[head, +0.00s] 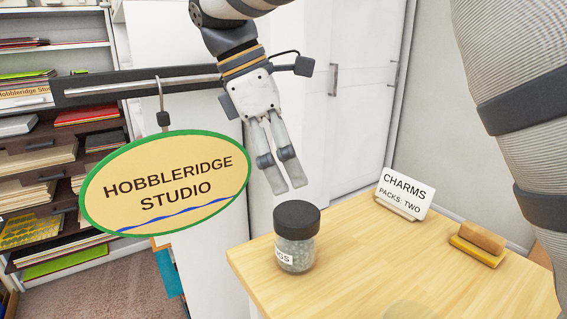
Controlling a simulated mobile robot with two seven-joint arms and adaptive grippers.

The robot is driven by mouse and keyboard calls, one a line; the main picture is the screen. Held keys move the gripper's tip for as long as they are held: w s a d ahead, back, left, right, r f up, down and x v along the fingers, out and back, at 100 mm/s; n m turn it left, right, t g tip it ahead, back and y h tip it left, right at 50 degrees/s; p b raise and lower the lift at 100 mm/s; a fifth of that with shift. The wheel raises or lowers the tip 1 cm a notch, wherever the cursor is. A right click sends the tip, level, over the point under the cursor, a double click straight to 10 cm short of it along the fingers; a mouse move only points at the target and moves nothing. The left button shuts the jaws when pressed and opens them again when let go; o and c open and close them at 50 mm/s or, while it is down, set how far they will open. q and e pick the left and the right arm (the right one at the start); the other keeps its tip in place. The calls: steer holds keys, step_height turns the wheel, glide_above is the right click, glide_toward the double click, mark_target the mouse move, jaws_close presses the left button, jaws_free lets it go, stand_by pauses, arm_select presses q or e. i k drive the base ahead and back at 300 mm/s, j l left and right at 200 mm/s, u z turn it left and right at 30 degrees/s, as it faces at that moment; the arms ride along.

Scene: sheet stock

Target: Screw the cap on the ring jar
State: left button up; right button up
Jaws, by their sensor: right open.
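The ring jar (296,255) is a clear jar of small pale contents, upright near the front left of the wooden table. Its partly visible label ends in "GS". The black cap (297,218) sits level on the jar's mouth; I cannot tell how tight it is. My right gripper (289,190) points down just above the cap, slightly to its left in the picture. Its two fingers are a little apart, with nothing between them, and appear clear of the cap. My left gripper is not in view.
On the wooden table (370,265) stand a "CHARMS PACKS: TWO" sign (404,194) and a wooden block on a yellow base (478,243). An oval hanging "HOBBLERIDGE STUDIO" sign (165,182) is at left. Shelves of sheets (60,130) stand behind. The table's middle is clear.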

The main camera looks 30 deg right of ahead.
mark_target(292, 257)
steer(key=k+j, duration=0.75)
steer(key=k, duration=0.1)
